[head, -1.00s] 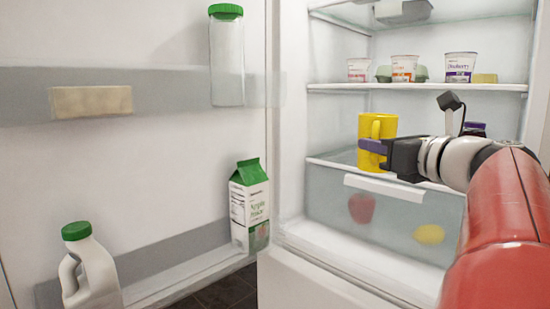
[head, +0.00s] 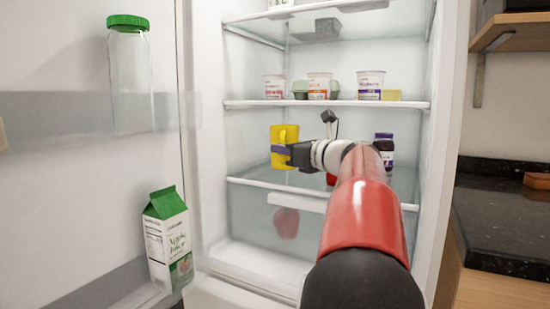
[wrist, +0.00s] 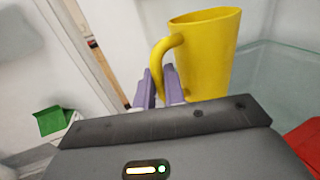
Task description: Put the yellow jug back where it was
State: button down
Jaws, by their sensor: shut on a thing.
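The yellow jug (head: 291,133) is upright inside the open fridge, over the left part of the lower glass shelf (head: 262,176). I cannot tell whether its base touches the shelf. In the wrist view the jug (wrist: 210,55) shows its open top and its handle on the left. My gripper (head: 279,149) is at the jug's side, its purple fingers shut on the handle. The fingers also show in the wrist view (wrist: 160,86), close together at the handle's lower part.
A dark jar with a purple lid (head: 384,147) stands right on the same shelf. A red thing (head: 331,179) shows beside my arm. The shelf above holds several yogurt cups (head: 319,86) and an egg carton. The open door at left holds a juice carton (head: 168,240).

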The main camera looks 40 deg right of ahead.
jog(key=shift+w+d+f+b, duration=0.1)
jog(key=shift+w+d+f, duration=0.2)
jog(key=shift+f, duration=0.25)
jog(key=shift+w+d+f+b, duration=0.1)
jog(key=shift+w+d+f, duration=0.2)
jog(key=shift+f, duration=0.3)
jog(key=shift+w+d+f+b, duration=0.1)
jog(key=shift+w+d+f, duration=0.2)
jog(key=shift+f, duration=0.25)
